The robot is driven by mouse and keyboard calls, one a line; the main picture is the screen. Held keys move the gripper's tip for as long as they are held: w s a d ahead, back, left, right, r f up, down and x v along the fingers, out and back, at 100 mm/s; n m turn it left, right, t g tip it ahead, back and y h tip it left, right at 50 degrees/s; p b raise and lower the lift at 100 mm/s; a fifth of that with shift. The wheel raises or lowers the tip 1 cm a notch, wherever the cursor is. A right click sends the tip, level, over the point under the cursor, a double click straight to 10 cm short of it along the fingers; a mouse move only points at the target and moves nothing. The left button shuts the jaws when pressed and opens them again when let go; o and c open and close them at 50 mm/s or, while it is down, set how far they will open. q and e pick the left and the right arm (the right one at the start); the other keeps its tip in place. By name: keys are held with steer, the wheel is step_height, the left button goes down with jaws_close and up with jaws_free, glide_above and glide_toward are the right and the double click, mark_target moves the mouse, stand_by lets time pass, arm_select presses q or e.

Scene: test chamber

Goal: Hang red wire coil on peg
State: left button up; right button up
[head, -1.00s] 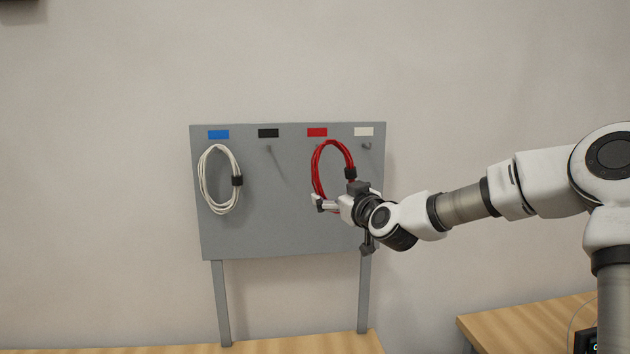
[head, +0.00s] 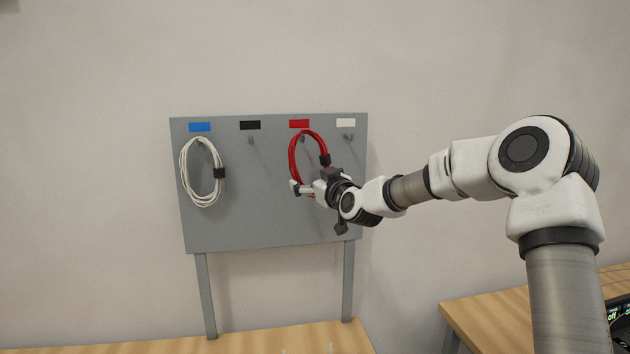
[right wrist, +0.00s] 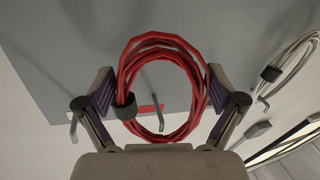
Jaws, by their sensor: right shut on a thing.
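The red wire coil (head: 293,158) has a black strap and is upright in front of the grey board, below the red label (head: 299,124). My right gripper (head: 306,188) is shut on the coil's lower part. In the right wrist view, its fingers flank the coil (right wrist: 203,92), which stays a round loop. The peg (right wrist: 152,90) under the red label shows through the loop's opening; whether the loop is around it or only in front of it, I cannot tell. My left gripper is not in view.
The grey board (head: 255,215) stands on two legs at a wooden table (head: 270,341). A white coil (head: 187,172) hangs below the blue label (head: 200,127). The pegs under the black label (head: 250,125) and white label (head: 346,123) are bare. Another table (head: 500,318) is at right.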

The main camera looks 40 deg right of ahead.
mark_target(306, 176)
steer(key=shift+w+d, duration=0.25)
steer(key=shift+w, duration=0.3)
steer(key=shift+w+d, duration=0.25)
steer(key=shift+w, duration=0.3)
steer(key=shift+w+d+f+b, duration=0.35)
steer(key=shift+w+f, duration=0.25)
steer(key=shift+f, duration=0.05)
steer(key=shift+r, duration=0.1)
steer(key=o, duration=0.9)
steer(key=shift+s, duration=0.1)
